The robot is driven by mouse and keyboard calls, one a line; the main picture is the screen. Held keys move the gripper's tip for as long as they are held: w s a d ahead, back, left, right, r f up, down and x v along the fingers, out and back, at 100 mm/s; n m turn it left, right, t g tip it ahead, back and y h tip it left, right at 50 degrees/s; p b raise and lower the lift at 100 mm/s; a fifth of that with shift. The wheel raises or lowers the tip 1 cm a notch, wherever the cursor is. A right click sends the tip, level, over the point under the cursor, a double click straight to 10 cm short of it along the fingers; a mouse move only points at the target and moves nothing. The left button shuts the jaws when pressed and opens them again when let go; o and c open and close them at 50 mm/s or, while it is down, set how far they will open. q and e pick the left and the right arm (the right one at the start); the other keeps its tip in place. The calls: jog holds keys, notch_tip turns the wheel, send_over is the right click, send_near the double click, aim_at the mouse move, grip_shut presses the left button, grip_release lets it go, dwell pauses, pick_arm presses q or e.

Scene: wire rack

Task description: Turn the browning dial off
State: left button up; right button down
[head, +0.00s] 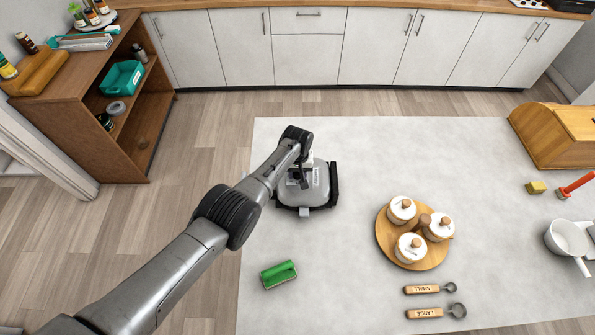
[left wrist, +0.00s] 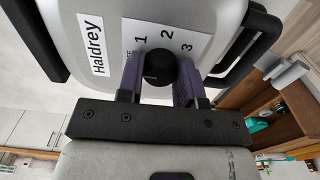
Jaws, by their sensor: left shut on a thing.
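The appliance with the browning dial is a silver, black-edged toaster (head: 322,190) on the light table. Its front also shows in the left wrist view (left wrist: 100,18), with a "Haldrey" label and a white scale (left wrist: 178,35) reading 1, 2, 3. The black round browning dial (left wrist: 158,66) sits below the scale. My left gripper (left wrist: 159,74) has its two purple fingers on either side of the dial and is shut on it. The dial's pointer cannot be made out, and part of the scale is behind the finger. My right gripper is not in view.
A round wooden board (head: 425,262) with lidded jars stands to the right, with labelled spoons (head: 437,311) nearby. A wooden bread box (head: 555,135) and white pan (head: 568,240) are at far right. Mid-table behind the jars is clear.

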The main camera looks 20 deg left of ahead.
pick_arm(q)
jog(key=o, duration=0.9)
jog(key=shift+r, duration=0.1)
jog(key=shift+r+p, duration=0.35)
notch_tip(320, 180, up, 6)
jog(key=p, duration=0.3)
jog(key=shift+f, duration=0.1)
jog(key=shift+r+p, duration=0.35)
jog(key=shift+r, duration=3.25)
